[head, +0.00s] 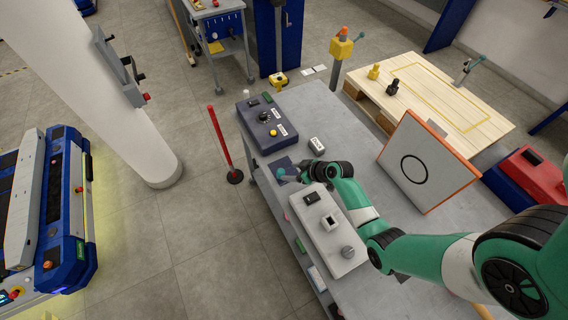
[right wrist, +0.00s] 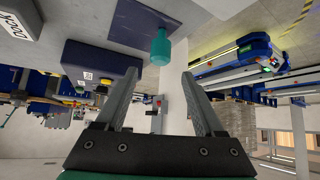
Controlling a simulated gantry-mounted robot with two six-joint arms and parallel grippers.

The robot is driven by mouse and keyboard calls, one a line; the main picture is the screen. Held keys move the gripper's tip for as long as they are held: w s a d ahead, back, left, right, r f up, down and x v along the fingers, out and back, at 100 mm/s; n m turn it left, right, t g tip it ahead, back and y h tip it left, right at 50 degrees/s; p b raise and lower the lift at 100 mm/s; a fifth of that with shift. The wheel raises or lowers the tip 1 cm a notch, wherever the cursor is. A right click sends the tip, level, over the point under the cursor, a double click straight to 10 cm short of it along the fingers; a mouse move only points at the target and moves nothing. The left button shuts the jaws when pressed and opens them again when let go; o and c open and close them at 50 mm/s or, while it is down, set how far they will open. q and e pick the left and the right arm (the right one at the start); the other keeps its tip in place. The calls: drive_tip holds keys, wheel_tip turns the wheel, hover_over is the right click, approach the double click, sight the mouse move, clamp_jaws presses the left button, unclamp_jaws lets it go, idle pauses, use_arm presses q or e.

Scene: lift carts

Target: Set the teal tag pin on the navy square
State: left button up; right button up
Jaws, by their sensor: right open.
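The teal tag pin (head: 281,172) is at the left edge of the grey bench top, over the navy square (head: 279,163). In the right wrist view the teal pin (right wrist: 160,46) overlaps the right side of the navy square (right wrist: 134,28); I cannot tell whether it rests fully on it. My right gripper (head: 300,173) is open beside the pin. In the right wrist view its fingers (right wrist: 164,80) are apart and empty, with the pin beyond the tips. My left gripper is not in view.
A dark control box (head: 267,124) stands behind the navy square, and a light grey switch box (head: 327,228) in front. A small white labelled block (head: 317,144) lies nearby. A tilted panel with a black ring (head: 428,164) stands to the right. A red post (head: 220,140) stands off the bench's left edge.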

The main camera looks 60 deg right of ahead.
drive_tip(key=shift+s+a+r, duration=0.1)
drive_tip(key=shift+s+r, duration=0.4)
drive_tip(key=w+a+r+n+t, duration=0.1)
drive_tip(key=w+r+t, duration=0.1)
drive_tip(key=w+r, duration=0.45)
drive_tip(key=w+r+t+h, duration=0.1)
drive_tip(key=w+r, duration=0.2)
drive_tip(key=r, duration=0.6)
drive_tip(key=w+a+r+n+t, duration=0.1)
drive_tip(key=w+r+t, duration=0.1)
drive_tip(key=w+r, duration=0.35)
drive_tip(key=w+a+r+t, duration=0.15)
drive_tip(key=a+r, duration=0.25)
drive_tip(key=r, duration=0.6)
drive_tip(key=w+a+r+t, duration=0.1)
drive_tip(key=a+r+t, duration=0.25)
drive_tip(key=r, duration=0.65)
drive_tip(key=s+a+r+t+y, duration=0.1)
drive_tip(key=s+a+r+t, duration=0.2)
drive_tip(key=r, duration=0.7)
drive_tip(key=s+a+r+t+y, duration=0.2)
drive_tip(key=s+a+r+t, duration=0.1)
drive_tip(key=s+a+r, duration=0.4)
drive_tip(key=s+a+r+t+y, duration=0.1)
drive_tip(key=s+a+r, duration=0.4)
drive_tip(key=r, duration=0.8)
drive_tip(key=shift+a+r+n+t+y, duration=0.15)
drive_tip(key=shift+a+n+t+y, duration=0.2)
drive_tip(key=shift+a+t, duration=0.65)
